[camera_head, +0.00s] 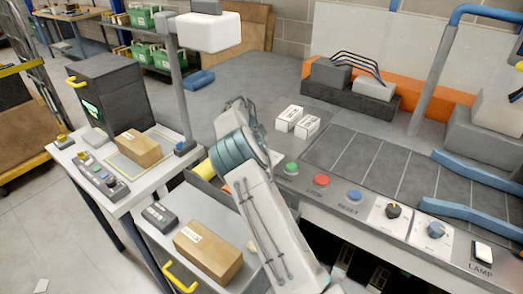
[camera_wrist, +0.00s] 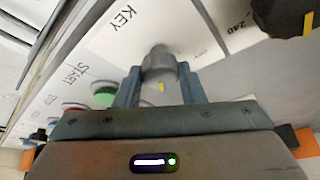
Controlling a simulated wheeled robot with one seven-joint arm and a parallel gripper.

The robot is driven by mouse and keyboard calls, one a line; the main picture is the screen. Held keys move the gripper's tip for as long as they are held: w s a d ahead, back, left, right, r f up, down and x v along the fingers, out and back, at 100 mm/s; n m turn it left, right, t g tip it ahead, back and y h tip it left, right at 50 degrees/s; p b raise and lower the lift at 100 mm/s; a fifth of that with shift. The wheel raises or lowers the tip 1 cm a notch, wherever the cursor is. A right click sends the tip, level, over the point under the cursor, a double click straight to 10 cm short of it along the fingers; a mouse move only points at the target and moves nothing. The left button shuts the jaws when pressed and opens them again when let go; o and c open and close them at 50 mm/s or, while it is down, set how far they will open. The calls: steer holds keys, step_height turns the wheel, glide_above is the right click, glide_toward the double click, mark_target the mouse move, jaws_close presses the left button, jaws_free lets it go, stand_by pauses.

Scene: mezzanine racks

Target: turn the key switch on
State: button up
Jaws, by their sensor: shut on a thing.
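The key switch (camera_wrist: 158,64) is a grey round knob on a white plate marked KEY, in the middle of the wrist view. My gripper (camera_wrist: 160,90) has its two blue-grey fingers on either side of the knob, shut on it. A small yellow mark shows at the knob's near side, between the fingers. Faint lettering on the plate right of the knob is too small to read. In the head view my arm reaches over the console, and the key switch and fingertips are hidden behind it.
A green START button (camera_wrist: 105,95) is close left of my fingers. A black knob with a yellow mark (camera_wrist: 285,14) is at upper right. The head view shows the red STOP button (camera_head: 321,180), the blue RESET button (camera_head: 355,195) and the lamp switch (camera_head: 483,252) along the console.

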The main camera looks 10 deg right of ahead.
steer(key=shift+a+m+g, duration=0.1)
steer(key=shift+m+g, duration=0.3)
steer(key=shift+m, duration=0.6)
steer(key=o, duration=1)
steer(key=v, duration=1.3)
steer(key=shift+w+r+p, duration=0.1)
steer(key=shift+r+p, duration=0.2)
steer(key=shift+r, duration=0.1)
steer(key=shift+a, duration=0.15)
